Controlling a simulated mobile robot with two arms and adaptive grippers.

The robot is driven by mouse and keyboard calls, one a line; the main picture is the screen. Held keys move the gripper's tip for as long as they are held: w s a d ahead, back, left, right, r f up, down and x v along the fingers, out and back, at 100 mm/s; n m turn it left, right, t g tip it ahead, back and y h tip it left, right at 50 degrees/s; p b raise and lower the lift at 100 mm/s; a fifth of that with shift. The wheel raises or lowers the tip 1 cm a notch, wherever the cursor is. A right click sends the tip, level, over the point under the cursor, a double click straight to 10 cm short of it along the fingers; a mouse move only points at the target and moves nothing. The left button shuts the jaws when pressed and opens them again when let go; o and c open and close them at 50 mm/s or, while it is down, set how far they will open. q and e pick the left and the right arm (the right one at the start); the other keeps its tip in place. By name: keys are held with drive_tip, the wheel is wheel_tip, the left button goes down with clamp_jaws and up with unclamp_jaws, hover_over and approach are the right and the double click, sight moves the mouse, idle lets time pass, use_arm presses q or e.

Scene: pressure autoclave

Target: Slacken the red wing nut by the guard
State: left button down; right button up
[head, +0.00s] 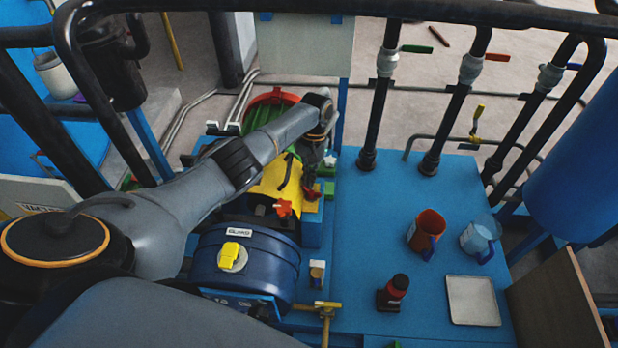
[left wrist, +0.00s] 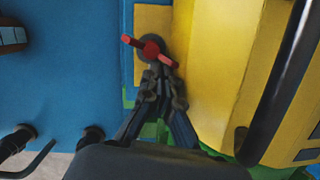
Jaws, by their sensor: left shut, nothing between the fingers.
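A red wing nut (left wrist: 151,49) with two wings sits on a grey round base on a small yellow block, beside the yellow guard (left wrist: 215,60). In the head view this wing nut (head: 312,194) shows just below my gripper, right of the guard (head: 268,188). My left gripper (head: 316,178) is shut and empty. In the left wrist view its fingertips (left wrist: 161,80) are together close to the wing nut; I cannot tell whether they touch it. My right gripper is out of view.
A dark curved handle (left wrist: 285,85) stands out from the guard. A blue drum (head: 262,263) with a yellow knob is nearer.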

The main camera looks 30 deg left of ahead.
sight(312, 193)
use_arm(q)
drive_tip(key=shift+r, duration=0.15)
drive_tip(key=v, duration=1)
drive_tip(key=shift+r, duration=0.15)
drive_tip(key=c, duration=2.1)
unclamp_jaws()
drive_tip(key=shift+w+r, duration=0.2)
drive_tip(key=shift+r, duration=0.15)
drive_tip(key=o, duration=0.4)
drive_tip(key=shift+w+r, duration=0.1)
drive_tip(key=shift+r, duration=0.15)
drive_tip(key=shift+c, duration=0.2)
drive_tip(key=o, duration=0.5)
drive_tip(key=m, duration=0.1)
drive_tip(key=w+r+m+y+b, duration=0.1)
drive_tip(key=shift+d+r+m+t, duration=0.2)
drive_tip(key=shift+d+m+t, duration=0.15)
drive_tip(key=shift+m+t, duration=0.05)
drive_tip(key=s+d+f+m+t+y+b, duration=0.2)
drive_tip(key=s+d+m+y+b, duration=0.45)
drive_tip(key=m, duration=1.15)
drive_tip(key=a+f+p, duration=0.1)
drive_tip(key=f, duration=0.3)
drive_tip(key=a+f+h, duration=0.1)
drive_tip(key=f, duration=0.3)
drive_tip(key=a+f+h+p, duration=0.1)
drive_tip(key=f, duration=0.3)
drive_tip(key=shift+w+a+h+p, duration=0.15)
drive_tip(key=shift+a+h+p, duration=0.1)
drive_tip(key=shift+p, duration=0.05)
